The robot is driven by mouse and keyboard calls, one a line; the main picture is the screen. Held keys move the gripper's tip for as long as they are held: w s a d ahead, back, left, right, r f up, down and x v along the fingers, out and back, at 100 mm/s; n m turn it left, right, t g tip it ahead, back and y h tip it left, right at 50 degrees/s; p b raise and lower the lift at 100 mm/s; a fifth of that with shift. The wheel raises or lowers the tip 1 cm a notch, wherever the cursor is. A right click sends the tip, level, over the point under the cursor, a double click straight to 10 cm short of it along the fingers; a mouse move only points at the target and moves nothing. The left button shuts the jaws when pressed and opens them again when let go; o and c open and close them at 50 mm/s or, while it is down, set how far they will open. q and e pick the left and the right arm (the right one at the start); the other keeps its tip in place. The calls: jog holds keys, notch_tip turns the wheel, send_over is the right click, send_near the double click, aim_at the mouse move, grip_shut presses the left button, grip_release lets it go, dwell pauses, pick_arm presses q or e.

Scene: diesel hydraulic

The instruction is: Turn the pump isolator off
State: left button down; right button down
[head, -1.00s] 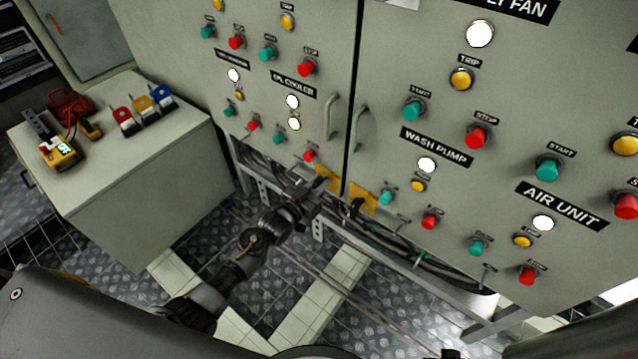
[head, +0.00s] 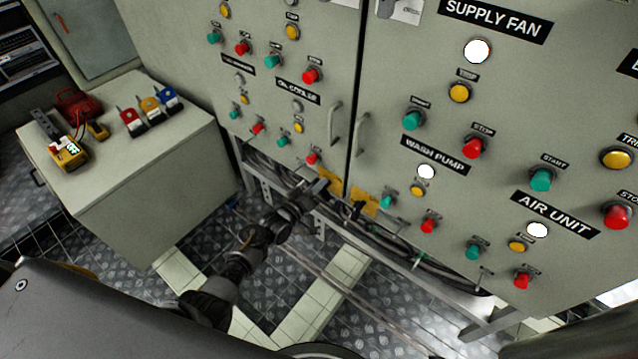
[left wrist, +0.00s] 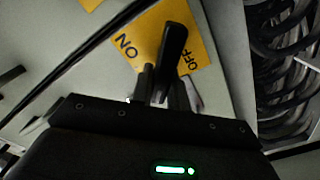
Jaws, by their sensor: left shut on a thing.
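The isolator's black lever (left wrist: 172,48) stands on a yellow plate (left wrist: 148,30) marked ON and OFF. In the left wrist view the lever points upward between the two words, its tip nearer OFF. My left gripper (left wrist: 163,88) is shut on the lower part of this lever. In the head view the left gripper (head: 318,190) reaches the left yellow plate (head: 330,178) at the cabinet's lower edge; the lever is hard to make out there. My right gripper is not in view.
A second yellow plate (head: 366,203) with a black lever sits just right, across the door gap. Door handles (head: 335,122) stick out above. Hanging cables (head: 425,250) and a metal frame lie below. A cabinet (head: 150,190) with padlocks and a meter stands left.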

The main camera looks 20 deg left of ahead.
pick_arm(q)
jog(key=n, duration=0.3)
jog(key=n+p, duration=0.1)
jog(key=shift+w+a+f+n, duration=0.1)
jog(key=shift+a+f+n, duration=0.1)
jog(key=shift+f+n, duration=0.1)
jog(key=shift+a+f+n, duration=0.1)
jog(key=shift+f+n, duration=0.1)
jog(key=shift+n, duration=0.8)
jog(key=shift+f+n, duration=0.15)
jog(key=shift+n, duration=0.85)
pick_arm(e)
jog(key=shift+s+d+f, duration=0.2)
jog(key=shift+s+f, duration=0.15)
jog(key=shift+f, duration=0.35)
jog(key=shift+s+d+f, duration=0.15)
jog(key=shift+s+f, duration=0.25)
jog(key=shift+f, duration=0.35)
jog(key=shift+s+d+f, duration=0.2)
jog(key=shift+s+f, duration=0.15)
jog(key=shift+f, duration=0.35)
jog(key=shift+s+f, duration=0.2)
pick_arm(q)
jog(key=c, duration=1.4)
grip_release()
jog(key=shift+f, duration=0.1)
jog(key=shift+o, duration=0.2)
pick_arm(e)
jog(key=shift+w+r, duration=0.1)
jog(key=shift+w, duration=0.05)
